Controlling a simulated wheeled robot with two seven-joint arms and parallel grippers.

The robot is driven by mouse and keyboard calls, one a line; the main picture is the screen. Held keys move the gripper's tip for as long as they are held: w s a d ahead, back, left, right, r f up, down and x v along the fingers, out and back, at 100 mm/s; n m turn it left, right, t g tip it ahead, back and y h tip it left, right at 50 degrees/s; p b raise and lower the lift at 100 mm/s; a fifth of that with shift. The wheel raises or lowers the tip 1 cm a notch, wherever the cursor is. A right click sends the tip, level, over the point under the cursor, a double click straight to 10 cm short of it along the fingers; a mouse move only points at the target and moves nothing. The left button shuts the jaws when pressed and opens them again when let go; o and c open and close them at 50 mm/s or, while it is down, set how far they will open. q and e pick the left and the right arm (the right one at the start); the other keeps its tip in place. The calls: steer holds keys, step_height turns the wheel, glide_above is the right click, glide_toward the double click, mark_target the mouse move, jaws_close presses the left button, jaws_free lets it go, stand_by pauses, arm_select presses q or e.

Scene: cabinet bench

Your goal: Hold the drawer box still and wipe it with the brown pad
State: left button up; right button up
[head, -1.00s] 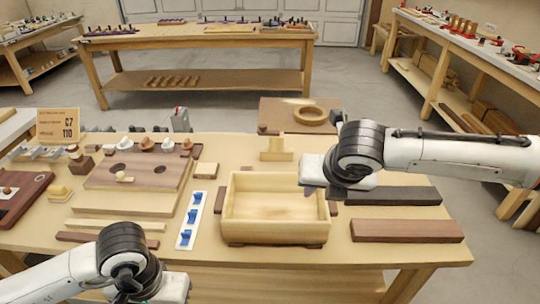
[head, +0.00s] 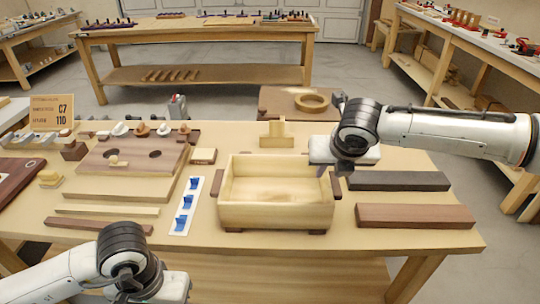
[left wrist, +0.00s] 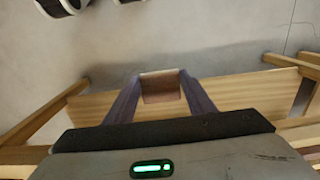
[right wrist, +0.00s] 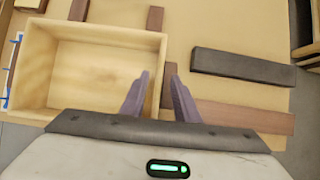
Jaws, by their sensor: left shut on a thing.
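The drawer box (head: 275,215) is a pale open wooden box with brown side handles, standing upright and empty on the bench. It also shows in the right wrist view (right wrist: 85,105). My right gripper (right wrist: 157,75) is open, its fingers on either side of the box's right wall. I cannot tell whether they touch it. In the head view its fingers are mostly hidden at the box's right side. In the left wrist view my left gripper (left wrist: 160,82) is shut on the brown pad (left wrist: 161,89), in front of the bench edge. The head view does not show the pad.
A dark bar (head: 398,181) and a brown bar (head: 418,216) lie right of the box. A white strip with blue clips (head: 186,207) lies left of it, near a board with holes (head: 130,158). A pale wooden block (head: 276,135) stands behind.

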arm_select(q)
steer(key=shift+r, duration=0.1)
arm_select(e)
steer(key=shift+x, duration=1)
steer(key=shift+s+f, duration=0.1)
steer(key=shift+r, duration=0.4)
step_height(320, 180, up, 8)
steer(key=shift+r, duration=0.15)
arm_select(q)
steer(key=shift+r, duration=4)
